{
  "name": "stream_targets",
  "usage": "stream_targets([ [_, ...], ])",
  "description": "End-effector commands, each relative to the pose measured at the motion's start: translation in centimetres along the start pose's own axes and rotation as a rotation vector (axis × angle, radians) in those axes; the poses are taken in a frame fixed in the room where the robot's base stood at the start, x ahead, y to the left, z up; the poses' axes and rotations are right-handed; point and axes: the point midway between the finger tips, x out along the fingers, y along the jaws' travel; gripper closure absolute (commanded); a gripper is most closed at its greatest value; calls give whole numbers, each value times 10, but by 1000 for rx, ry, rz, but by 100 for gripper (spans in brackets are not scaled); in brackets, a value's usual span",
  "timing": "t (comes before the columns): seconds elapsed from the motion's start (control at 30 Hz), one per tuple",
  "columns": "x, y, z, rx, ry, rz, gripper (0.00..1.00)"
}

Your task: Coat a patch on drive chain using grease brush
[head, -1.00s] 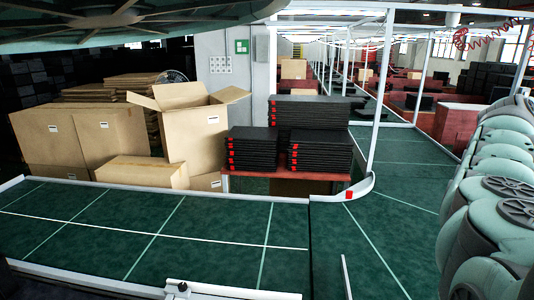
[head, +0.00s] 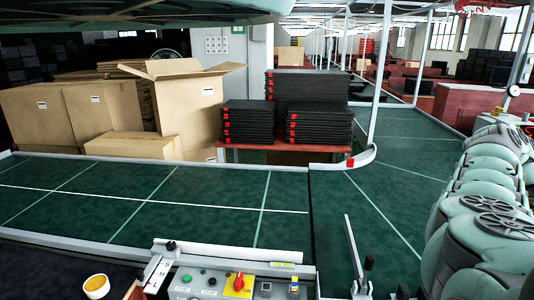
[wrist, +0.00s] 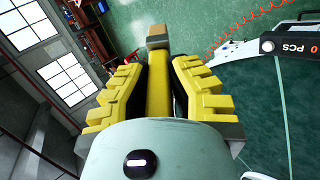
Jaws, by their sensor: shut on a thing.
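My gripper (wrist: 160,80) has yellow stepped fingers and is shut on a yellow bar with a tan block at its far end, which looks like the grease brush (wrist: 157,52). The bar lies between the two fingers and points away from the wrist. No bristles can be made out. My gripper and the brush are not visible in the head view, where only my arm shows at the right. I cannot make out the drive chain in either view.
The green conveyor (head: 140,205) curves away at the right behind a grey rail. A control panel (head: 215,283) with a red-yellow switch and a small cup with yellow contents (head: 96,284) are at the front. Open cardboard box (head: 190,105) and black stacks stand behind. A counter display (wrist: 285,42) is in the wrist view.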

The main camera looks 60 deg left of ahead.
Motion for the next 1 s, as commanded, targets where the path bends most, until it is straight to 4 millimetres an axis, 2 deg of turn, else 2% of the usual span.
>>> stream_targets([
  [0.03, 14, -27, -3, -30, 31, 8, 100],
  [0.37, 54, -118, -23, -194, 247, 42, 100],
  [0.67, 76, -212, -39, -358, 479, 66, 100],
  [1.0, 94, -347, -38, -541, 764, 81, 100],
])
